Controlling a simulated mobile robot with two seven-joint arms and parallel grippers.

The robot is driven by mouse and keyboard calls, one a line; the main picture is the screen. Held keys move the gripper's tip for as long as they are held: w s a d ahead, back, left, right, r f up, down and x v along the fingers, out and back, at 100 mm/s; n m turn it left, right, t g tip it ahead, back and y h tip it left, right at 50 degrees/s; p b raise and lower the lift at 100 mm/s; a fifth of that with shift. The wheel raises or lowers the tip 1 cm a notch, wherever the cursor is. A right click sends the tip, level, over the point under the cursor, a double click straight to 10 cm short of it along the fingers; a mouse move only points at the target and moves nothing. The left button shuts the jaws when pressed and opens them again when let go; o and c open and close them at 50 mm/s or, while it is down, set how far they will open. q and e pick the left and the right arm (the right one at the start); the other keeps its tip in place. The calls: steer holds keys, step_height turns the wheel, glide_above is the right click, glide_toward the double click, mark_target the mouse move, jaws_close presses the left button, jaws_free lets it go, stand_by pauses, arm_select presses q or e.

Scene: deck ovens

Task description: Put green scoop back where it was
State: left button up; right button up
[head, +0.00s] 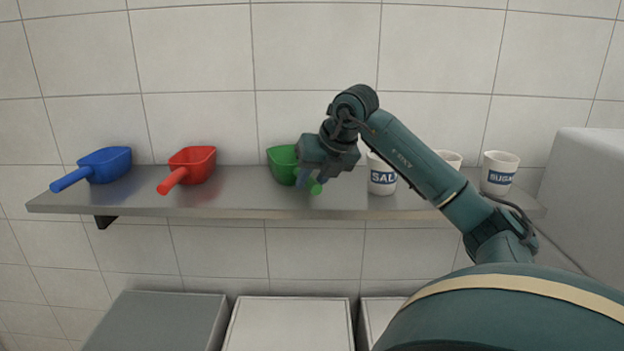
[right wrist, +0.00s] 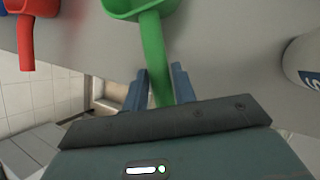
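The green scoop (head: 281,166) sits on the metal shelf (head: 240,204), its handle pointing toward the front edge. My right gripper (head: 309,182) is at the scoop's handle and partly hides it. In the right wrist view the green scoop (right wrist: 152,45) has its handle running down between the two blue fingers of my right gripper (right wrist: 160,72). The fingers stand open on either side of the handle, with a narrow gap at the left finger. The far end of the handle is hidden behind the gripper body. My left gripper is not in view.
A red scoop (head: 194,163) and a blue scoop (head: 105,164) lie to the left on the shelf. To the right stand a salt cup (head: 381,182), a partly hidden cup (head: 450,158) and a sugar cup (head: 499,173). The shelf between the red and green scoops is clear.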

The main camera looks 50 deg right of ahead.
steer(key=o, duration=0.3)
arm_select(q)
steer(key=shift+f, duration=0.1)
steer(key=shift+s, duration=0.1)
arm_select(e)
steer(key=shift+s+r, duration=0.1)
steer(key=shift+r, duration=0.05)
arm_select(q)
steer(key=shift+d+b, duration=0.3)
steer(key=shift+b, duration=0.45)
arm_select(e)
steer(key=v, duration=1.1)
steer(key=shift+s+r, duration=0.1)
steer(key=shift+r, duration=0.2)
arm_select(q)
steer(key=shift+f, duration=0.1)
